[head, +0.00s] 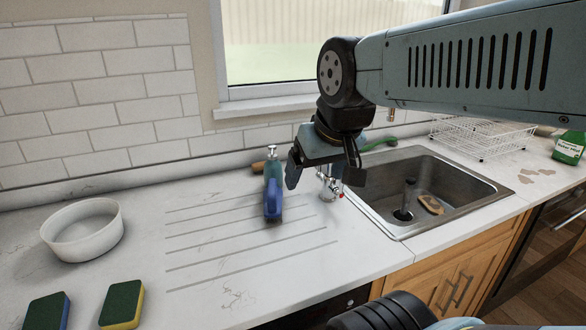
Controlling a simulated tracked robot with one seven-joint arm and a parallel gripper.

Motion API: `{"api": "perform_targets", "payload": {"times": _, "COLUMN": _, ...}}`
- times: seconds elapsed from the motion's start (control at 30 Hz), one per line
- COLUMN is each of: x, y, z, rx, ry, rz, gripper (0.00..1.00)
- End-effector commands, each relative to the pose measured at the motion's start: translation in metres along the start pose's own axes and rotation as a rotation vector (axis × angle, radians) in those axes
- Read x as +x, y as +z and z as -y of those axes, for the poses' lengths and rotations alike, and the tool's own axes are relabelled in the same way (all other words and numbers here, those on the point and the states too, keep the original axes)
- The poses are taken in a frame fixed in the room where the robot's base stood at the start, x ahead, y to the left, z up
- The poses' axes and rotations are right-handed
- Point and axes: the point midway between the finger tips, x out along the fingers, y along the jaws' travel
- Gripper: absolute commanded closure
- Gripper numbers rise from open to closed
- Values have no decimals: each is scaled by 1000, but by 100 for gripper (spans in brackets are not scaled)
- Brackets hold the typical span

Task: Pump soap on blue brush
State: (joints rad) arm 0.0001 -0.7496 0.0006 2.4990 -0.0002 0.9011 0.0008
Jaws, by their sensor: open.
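A teal soap bottle (272,167) with a pale pump top stands on the counter near the back wall. A blue object (273,206), which looks like the blue brush, is directly in front of it in this view and hides its lower part. I cannot tell whether the two touch. My gripper (323,176) is open, pointing down, just right of the bottle and brush, between them and the sink. No object shows between its fingers. The tap partly shows behind and below it.
The metal sink (488,190) lies to the right, with a brown-and-pale item (430,204) inside. A white wire rack (482,137) and a green bottle (569,148) stand beyond. A white bowl (84,232) and two sponges (122,304) are at left. The grooved counter is clear in front.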

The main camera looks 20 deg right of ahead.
Motion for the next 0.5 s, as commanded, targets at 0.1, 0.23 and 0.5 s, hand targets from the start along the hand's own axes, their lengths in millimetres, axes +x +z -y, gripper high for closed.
{"api": "perform_targets", "payload": {"times": 0.1, "x": 0, "y": 1, "z": 0, "rx": -1, "ry": -1, "rz": -1, "gripper": 12}}
{"api": "perform_targets", "payload": {"times": 0.23, "x": 0, "y": 0, "z": 0, "rx": -1, "ry": 0, "rz": -1, "gripper": 12}}
{"api": "perform_targets", "payload": {"times": 0.5, "x": -1, "y": -6, "z": 0, "rx": -22, "ry": 2, "rz": 4, "gripper": 29}}
